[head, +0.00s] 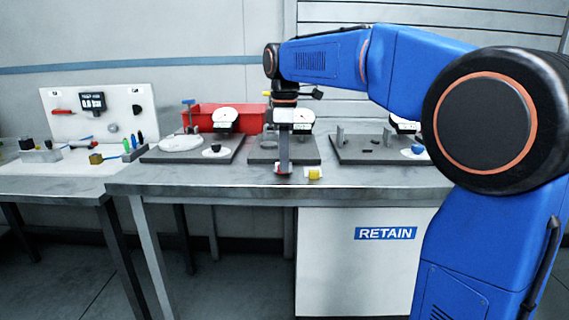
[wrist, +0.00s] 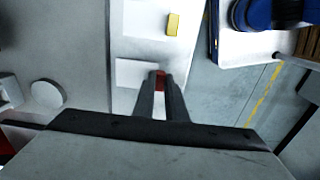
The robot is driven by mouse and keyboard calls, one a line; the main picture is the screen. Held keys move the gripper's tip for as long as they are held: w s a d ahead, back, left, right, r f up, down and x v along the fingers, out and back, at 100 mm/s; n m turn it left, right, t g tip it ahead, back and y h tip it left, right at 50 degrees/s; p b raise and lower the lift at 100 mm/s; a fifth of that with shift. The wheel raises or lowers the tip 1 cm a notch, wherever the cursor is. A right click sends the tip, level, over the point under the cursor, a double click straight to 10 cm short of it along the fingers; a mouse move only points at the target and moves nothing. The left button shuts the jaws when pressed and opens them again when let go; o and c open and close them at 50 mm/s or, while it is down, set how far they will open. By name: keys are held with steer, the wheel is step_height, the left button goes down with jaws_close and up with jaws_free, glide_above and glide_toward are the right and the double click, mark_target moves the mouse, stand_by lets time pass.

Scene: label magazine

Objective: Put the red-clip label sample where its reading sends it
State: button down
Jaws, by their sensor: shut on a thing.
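My gripper (head: 284,164) points down at the front edge of the grey bench. It is shut on the red clip (wrist: 160,79), which shows between the fingertips in the wrist view; the red also shows below the fingers in the head view (head: 283,169). A pale card (wrist: 133,73) lies beside the fingertips in the wrist view; I cannot tell whether it is joined to the clip. A yellow clip piece (head: 314,173) stands just right of the gripper and shows in the wrist view (wrist: 172,24). No reading on the sample is legible.
Several dark plates with dials line the bench, including a left plate (head: 159,156) and a right plate (head: 352,154). A red bin (head: 196,114) stands behind. A white cabinet (head: 350,270) marked RETAIN is below the bench. A cluttered side table (head: 60,174) is at left.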

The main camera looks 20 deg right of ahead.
steer(key=shift+f, duration=0.5)
steer(key=shift+f, duration=0.1)
steer(key=c, duration=1.8)
jaws_free()
step_height(320, 180, up, 12)
